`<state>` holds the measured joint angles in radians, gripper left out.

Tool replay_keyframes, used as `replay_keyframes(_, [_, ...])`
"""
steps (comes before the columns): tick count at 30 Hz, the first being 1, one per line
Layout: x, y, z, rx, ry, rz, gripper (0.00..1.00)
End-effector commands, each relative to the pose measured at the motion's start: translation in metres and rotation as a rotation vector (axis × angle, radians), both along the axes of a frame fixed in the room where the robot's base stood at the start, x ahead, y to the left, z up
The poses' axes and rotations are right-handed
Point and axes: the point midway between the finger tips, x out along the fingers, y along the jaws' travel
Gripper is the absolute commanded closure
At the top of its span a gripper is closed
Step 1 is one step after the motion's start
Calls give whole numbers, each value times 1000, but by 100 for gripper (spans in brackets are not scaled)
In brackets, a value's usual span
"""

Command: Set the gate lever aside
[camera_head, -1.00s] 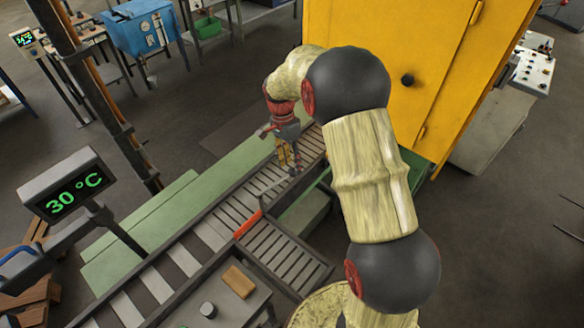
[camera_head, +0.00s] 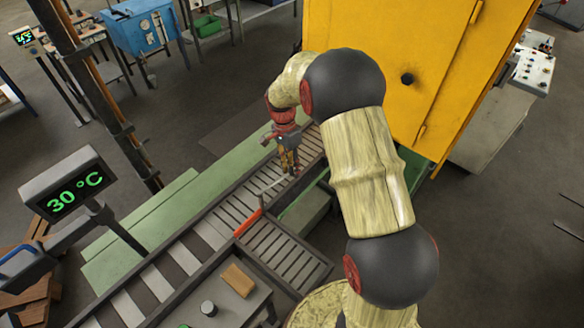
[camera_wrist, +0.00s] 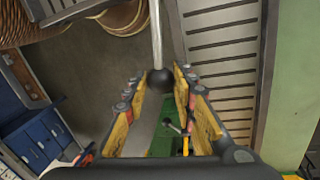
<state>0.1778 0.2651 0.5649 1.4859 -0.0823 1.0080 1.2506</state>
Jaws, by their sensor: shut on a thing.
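The gate lever is a thin grey rod (camera_head: 271,186) rising from the conveyor's edge beside the red gate bar (camera_head: 247,223). In the wrist view the rod (camera_wrist: 156,35) runs down from the top to a dark ball knob (camera_wrist: 160,80). My gripper (camera_head: 289,168) is over the roller conveyor at the lever's upper end. In the wrist view its yellow-padded fingers (camera_wrist: 157,90) stand on either side of the knob, shut on it. The arm partly hides the area behind the gripper.
The roller conveyor (camera_head: 205,232) runs diagonally, with a side branch (camera_head: 285,252) past the red bar. A yellow furnace cabinet (camera_head: 385,50) stands close behind my arm. A table (camera_head: 225,312) with a tan block (camera_head: 238,280) is in front. A temperature display (camera_head: 72,184) stands left.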

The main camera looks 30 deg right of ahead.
Motion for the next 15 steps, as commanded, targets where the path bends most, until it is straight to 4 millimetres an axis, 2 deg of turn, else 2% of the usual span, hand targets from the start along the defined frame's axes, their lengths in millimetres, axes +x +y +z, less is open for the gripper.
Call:
replay_keyframes(10, [1, 0, 0, 0, -1, 0, 99])
replay_keyframes(15, [1, 0, 0, 0, -2, 0, 100])
